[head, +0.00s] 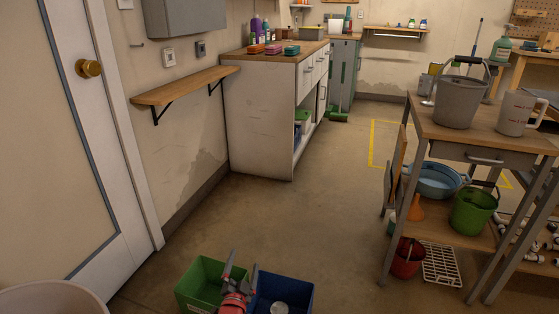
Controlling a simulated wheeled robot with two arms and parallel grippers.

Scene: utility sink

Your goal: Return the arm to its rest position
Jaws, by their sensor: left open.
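My left gripper (240,271) shows at the bottom of the head view, in front of the green bin (188,290) and the blue bin (302,292). Its two grey fingers are apart, with nothing visible between them. Its red and grey body covers the place where the two bins meet. A round whitish item (279,308) shows low inside the blue bin, cut off by the frame edge. My right gripper is not in view.
A wooden cart (480,137) on the right bears a grey bucket (459,102) and a white jug (515,114). A wall shelf (185,86) and a white cabinet (258,125) stand left. A pale round rim (50,288) fills the bottom left corner. The middle floor is clear.

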